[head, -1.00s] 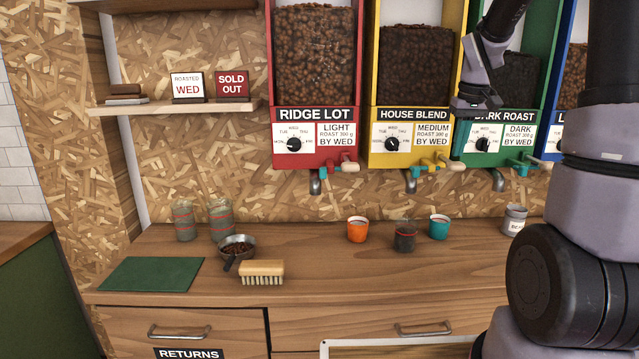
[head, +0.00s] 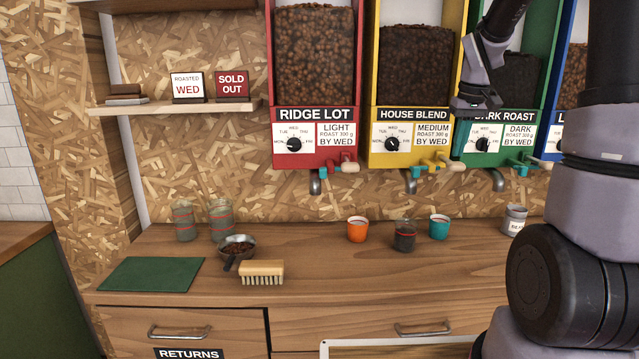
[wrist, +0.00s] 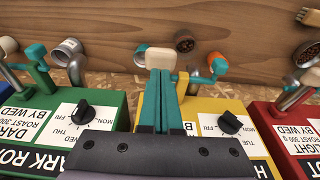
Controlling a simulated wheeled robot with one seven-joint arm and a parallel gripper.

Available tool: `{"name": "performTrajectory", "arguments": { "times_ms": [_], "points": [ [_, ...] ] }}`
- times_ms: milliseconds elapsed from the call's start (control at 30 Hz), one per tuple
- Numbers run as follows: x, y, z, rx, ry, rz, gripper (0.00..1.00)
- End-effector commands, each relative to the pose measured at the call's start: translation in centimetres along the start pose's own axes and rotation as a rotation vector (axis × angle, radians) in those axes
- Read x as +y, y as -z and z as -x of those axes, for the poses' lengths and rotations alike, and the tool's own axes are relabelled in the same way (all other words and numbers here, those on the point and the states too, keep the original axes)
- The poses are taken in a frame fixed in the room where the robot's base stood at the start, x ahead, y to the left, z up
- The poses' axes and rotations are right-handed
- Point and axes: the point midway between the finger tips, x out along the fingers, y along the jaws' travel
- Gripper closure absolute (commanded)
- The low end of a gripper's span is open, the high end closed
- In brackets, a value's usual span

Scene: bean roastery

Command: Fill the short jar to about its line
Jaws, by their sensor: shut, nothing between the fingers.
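The short jar (head: 404,238) is clear glass with a red line and stands on the counter between an orange cup and a teal cup. Dark beans are in it; I cannot tell their level against the line. It also shows in the wrist view (wrist: 187,43). My gripper (wrist: 161,76) has its teal fingers closed together and empty. Its tips are close to the tan lever knob (wrist: 160,60) of the yellow House Blend dispenser (head: 414,90); contact is unclear. In the head view my gripper's body is high, in front of the dispensers, with the fingers mostly hidden.
Red Ridge Lot (head: 314,90) and green Dark Roast (head: 516,120) dispensers flank the yellow one. On the counter are an orange cup (head: 357,230), teal cup (head: 438,228), grey can (head: 514,220), two tall jars (head: 184,222), bean scoop (head: 236,243), brush (head: 262,268) and green mat (head: 150,275).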

Motion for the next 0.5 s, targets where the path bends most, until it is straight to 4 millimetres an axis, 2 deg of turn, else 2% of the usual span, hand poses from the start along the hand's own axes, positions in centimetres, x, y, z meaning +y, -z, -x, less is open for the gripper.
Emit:
{"name": "performTrajectory", "arguments": {
  "times_ms": [500],
  "points": [
    [0.0,-0.3,-1.2,-0.002,0.0,0.0,1.0]
  ]
}}
